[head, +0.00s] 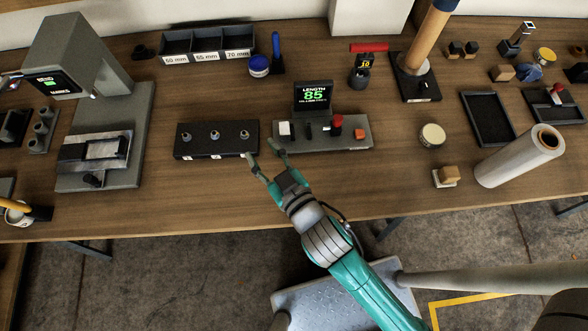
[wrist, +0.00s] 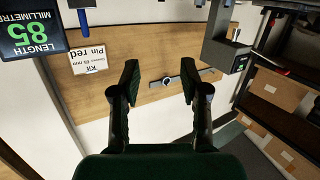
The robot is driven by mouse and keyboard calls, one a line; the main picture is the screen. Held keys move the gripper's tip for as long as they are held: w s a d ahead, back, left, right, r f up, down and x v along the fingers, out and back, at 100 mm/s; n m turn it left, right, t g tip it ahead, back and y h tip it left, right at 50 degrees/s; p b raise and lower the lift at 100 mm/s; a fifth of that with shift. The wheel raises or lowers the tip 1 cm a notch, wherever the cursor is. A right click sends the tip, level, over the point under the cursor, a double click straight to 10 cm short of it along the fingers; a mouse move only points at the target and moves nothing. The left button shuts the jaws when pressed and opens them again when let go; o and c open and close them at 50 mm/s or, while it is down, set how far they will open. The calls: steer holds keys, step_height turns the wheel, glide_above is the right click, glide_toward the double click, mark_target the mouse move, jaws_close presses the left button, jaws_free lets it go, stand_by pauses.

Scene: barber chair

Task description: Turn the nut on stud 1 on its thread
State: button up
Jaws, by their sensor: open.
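A black block (head: 226,147) lies on the bench with three upright metal studs in a row: a left stud (head: 186,137), a middle stud (head: 214,135) and a right stud (head: 244,135). Nuts on them are too small to make out clearly, and I cannot read which is stud 1. My gripper (head: 261,150) is open and empty, at the block's right end, nearest the right stud. The wrist view shows its fingers (wrist: 159,80) apart, with no stud or nut visible between them.
A grey machine (head: 105,150) stands to the left, and a divided tray (head: 207,46) behind. Bare bench lies between tray and block.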

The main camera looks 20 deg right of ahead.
steer(key=shift+m, duration=0.3)
steer(key=s+d, duration=0.3)
steer(key=s+d+f, duration=0.1)
steer(key=s+d, duration=0.1)
steer(key=shift+s+d, duration=0.1)
steer(key=shift+s, duration=0.05)
